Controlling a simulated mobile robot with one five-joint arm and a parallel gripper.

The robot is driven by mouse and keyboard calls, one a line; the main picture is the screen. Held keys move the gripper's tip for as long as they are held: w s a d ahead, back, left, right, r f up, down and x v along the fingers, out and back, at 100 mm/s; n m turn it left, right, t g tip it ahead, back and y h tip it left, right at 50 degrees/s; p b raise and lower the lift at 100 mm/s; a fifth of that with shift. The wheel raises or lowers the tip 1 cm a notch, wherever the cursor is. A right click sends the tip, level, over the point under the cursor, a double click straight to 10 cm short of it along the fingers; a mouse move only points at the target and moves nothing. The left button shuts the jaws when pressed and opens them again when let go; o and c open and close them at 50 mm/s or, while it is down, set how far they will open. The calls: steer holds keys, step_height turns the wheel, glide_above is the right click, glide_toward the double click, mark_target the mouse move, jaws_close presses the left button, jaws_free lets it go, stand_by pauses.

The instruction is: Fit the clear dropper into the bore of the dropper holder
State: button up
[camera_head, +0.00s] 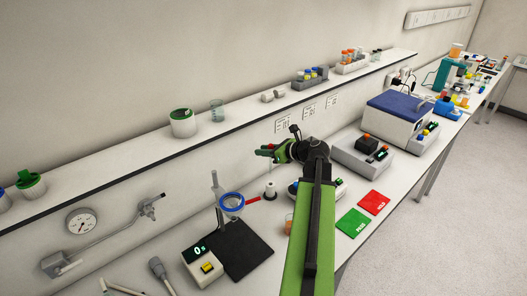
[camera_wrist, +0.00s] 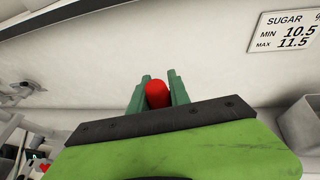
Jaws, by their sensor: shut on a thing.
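My gripper (camera_head: 268,151) is raised over the bench, in front of the wall below the shelf. In the wrist view its two green fingers (camera_wrist: 158,82) are shut on a red rounded piece (camera_wrist: 158,94), which looks like the bulb of the dropper. The clear part of the dropper does not show in either view. A small whitish cylinder with a dark top (camera_head: 270,189) stands on the bench below my gripper. It may be the dropper holder, but its bore is too small to make out.
A stand with a blue ring (camera_head: 231,202) and a dark plate is left of the cylinder, near a scale (camera_head: 202,268). An orange-brown cup (camera_head: 289,223) stands near my arm. Green (camera_head: 352,222) and red (camera_head: 373,203) pads lie right. The shelf (camera_head: 240,112) runs behind.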

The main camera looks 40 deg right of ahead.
step_height(320, 180, down, 4)
steer(key=b, duration=0.4)
steer(key=shift+s+f, duration=0.15)
steer(key=shift+f, duration=0.05)
step_height(320, 180, down, 7)
steer(key=b, duration=0.7)
stand_by(2.9)
steer(key=o, duration=0.9)
steer(key=shift+r, duration=0.1)
steer(key=p+v, duration=0.6)
steer(key=v, duration=1.1)
steer(key=shift+s, duration=0.25)
